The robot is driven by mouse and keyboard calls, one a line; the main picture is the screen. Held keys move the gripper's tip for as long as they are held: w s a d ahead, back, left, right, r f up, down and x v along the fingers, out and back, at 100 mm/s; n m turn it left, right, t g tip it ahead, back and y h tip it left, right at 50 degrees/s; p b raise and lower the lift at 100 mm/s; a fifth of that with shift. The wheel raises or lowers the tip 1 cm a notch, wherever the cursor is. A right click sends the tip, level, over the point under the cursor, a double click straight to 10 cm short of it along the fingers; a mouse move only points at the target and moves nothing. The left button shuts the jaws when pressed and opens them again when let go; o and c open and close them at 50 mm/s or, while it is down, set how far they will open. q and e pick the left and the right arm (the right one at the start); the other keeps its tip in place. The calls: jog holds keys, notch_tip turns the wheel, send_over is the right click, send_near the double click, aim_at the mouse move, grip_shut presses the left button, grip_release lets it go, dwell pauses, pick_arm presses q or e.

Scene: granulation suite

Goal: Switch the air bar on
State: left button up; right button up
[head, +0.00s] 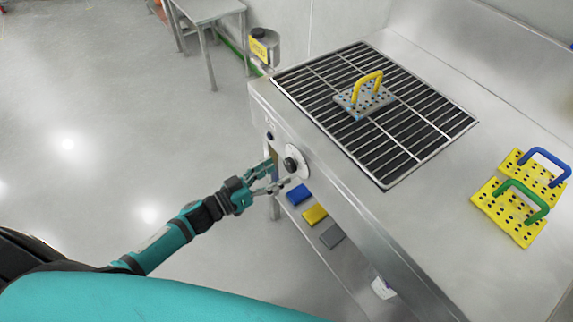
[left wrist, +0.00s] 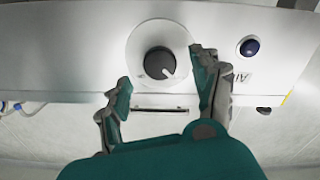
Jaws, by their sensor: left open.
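A dark round knob (head: 291,164) on a white dial plate (head: 299,172) sits on the front face of the steel bench. In the left wrist view the knob (left wrist: 159,62) shows a pale pointer line slanting to the lower right. A dark blue round button or lamp (left wrist: 250,47) is beside it, near a label (left wrist: 244,77) reading "AI", partly cut off. My left gripper (head: 279,172) is open and empty, in front of the dial. In the wrist view its fingers stand on either side of the knob, apart from it. My right gripper is not in view.
A black grille (head: 345,75) is set in the bench top, with a yellow-handled perforated plate (head: 376,99) on it. Two yellow perforated plates (head: 500,205) with blue and green handles lie at right. Coloured blocks (head: 315,214) rest on the shelf below.

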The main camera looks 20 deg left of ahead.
aim_at(287, 167)
pick_arm(q)
jog(key=x, duration=0.2)
jog(key=shift+w+d, duration=0.25)
jog(key=shift+w, duration=0.05)
jog(key=shift+w+d, duration=0.45)
jog(key=shift+w, duration=0.1)
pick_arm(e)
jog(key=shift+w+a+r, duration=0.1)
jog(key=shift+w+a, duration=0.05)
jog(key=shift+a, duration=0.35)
pick_arm(q)
jog(key=shift+c, duration=0.5)
jog(key=c, duration=1.1)
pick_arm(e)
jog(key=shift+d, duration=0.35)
